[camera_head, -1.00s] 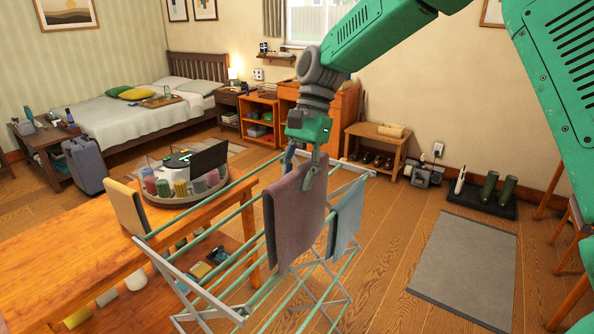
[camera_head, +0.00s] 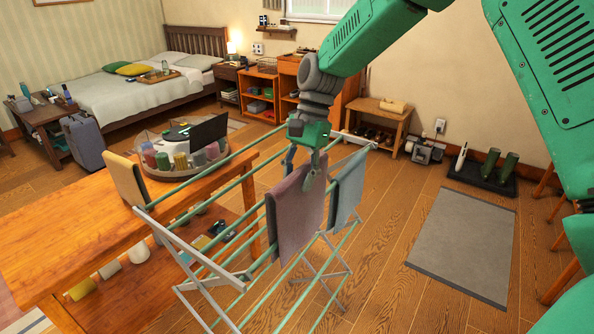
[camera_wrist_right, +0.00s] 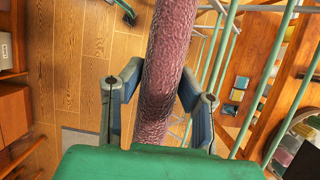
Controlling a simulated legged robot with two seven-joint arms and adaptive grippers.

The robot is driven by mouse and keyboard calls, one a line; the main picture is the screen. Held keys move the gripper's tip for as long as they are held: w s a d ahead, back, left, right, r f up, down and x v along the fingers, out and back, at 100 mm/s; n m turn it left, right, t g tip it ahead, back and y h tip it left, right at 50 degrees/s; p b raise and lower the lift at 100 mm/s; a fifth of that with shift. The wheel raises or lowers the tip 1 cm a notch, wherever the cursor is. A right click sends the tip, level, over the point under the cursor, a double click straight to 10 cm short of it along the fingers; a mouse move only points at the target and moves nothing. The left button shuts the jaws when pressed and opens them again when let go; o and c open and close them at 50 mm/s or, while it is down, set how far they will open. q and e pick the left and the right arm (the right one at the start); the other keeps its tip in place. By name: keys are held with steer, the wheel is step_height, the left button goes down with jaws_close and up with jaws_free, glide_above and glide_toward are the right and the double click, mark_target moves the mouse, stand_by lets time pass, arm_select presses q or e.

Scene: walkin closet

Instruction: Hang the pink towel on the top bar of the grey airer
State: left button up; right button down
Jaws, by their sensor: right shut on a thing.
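The pink towel (camera_head: 296,218), a muted mauve-pink, hangs folded in two across the airer, its halves hanging down among the green bars. The grey airer (camera_head: 188,248) has a pale side frame and stands in front of the wooden table. My right gripper (camera_head: 304,172) is at the towel's top edge and shut on it. In the right wrist view, the towel (camera_wrist_right: 160,85) runs between the two fingers (camera_wrist_right: 158,98). The fingers and cloth hide the bar under the fold, so its contact cannot be told. My left gripper is out of view.
A light blue towel (camera_head: 346,188) hangs on the airer just right of the pink one. Open floor and a grey mat (camera_head: 463,243) lie to the right.

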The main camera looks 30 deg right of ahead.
steer(key=shift+a+f+b, duration=0.15)
steer(key=shift+f+b, duration=0.05)
steer(key=shift+f, duration=0.7)
steer(key=shift+a+f+b, duration=0.15)
steer(key=shift+f+b, duration=0.05)
steer(key=shift+f, duration=0.65)
steer(key=shift+d+f+b, duration=0.2)
steer(key=shift+f+b, duration=0.4)
steer(key=shift+f, duration=1.45)
steer(key=shift+a+f+b, duration=0.1)
steer(key=shift+f+b, duration=0.6)
steer(key=shift+f, duration=1.7)
steer(key=c, duration=1.1)
jaws_free()
